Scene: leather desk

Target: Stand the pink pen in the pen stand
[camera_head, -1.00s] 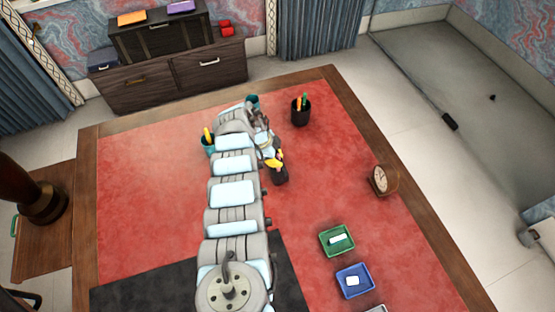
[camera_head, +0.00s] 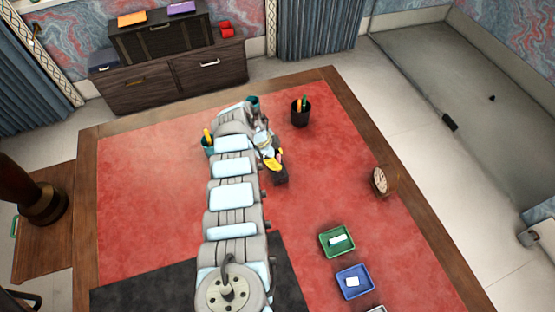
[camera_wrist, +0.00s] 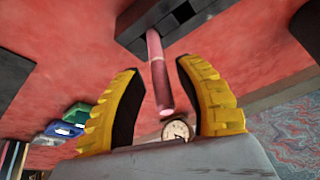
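The pink pen (camera_wrist: 157,75) points out from a dark block (camera_wrist: 150,22), which looks like the pen stand, in the wrist view. Its near end hangs free between the fingers. In the head view the pen is a small pink spot (camera_head: 279,156) above the dark block (camera_head: 280,179), partly hidden by my gripper. My gripper (camera_wrist: 155,105) has its yellow fingers spread on either side of the pen, with a gap on both sides. How deep the pen sits in the block is hidden.
A black cup (camera_head: 301,116) with pens stands behind, and a teal cup (camera_head: 208,150) stands left of my arm. A clock (camera_head: 379,180), a green tray (camera_head: 337,241) and a blue tray (camera_head: 354,281) lie to the right. The red desk between them is clear.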

